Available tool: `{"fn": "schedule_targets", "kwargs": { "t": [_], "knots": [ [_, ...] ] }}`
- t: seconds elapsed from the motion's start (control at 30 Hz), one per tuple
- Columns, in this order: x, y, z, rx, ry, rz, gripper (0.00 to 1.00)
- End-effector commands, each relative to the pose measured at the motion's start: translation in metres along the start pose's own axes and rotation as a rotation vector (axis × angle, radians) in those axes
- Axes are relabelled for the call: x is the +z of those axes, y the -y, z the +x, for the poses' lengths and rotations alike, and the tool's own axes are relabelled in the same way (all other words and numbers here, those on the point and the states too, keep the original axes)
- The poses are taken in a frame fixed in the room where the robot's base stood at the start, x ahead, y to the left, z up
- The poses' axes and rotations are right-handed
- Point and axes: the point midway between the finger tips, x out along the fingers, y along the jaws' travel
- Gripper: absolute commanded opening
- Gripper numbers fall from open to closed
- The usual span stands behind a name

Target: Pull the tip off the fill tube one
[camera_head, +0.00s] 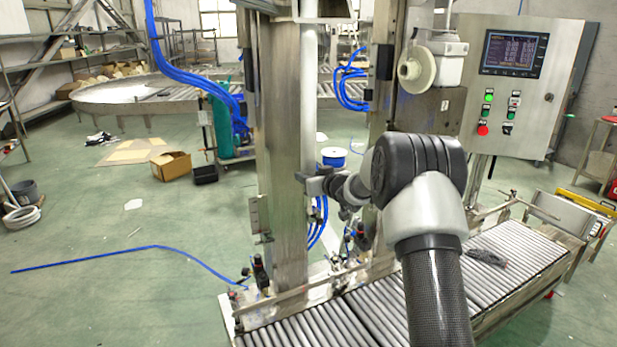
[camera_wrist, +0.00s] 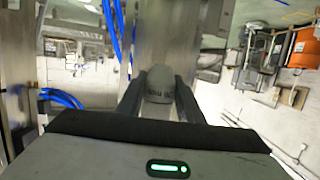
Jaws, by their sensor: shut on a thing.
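The fill tube (camera_head: 310,95) is a pale upright tube beside the broad steel column in the head view. My gripper (camera_head: 313,184) is at its lower end, reaching in from the right. I cannot tell from these views whether the tip is still joined to the tube.
The steel column (camera_head: 280,130) stands close to my gripper. Blue hoses (camera_head: 318,225) hang just below. A roller conveyor (camera_head: 375,305) runs underneath, and a control panel (camera_head: 512,85) stands to the right. The floor at left holds an open cardboard box (camera_head: 171,166).

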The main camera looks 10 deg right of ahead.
Motion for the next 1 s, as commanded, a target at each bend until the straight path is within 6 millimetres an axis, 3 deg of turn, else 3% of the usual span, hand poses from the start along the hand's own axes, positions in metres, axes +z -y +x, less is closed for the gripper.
{"fn": "schedule_targets", "kwargs": {
  "t": [1.0],
  "knots": [
    [0.012, 0.0, 0.003, 0.0, 0.0, 0.0, 0.03]
  ]
}}
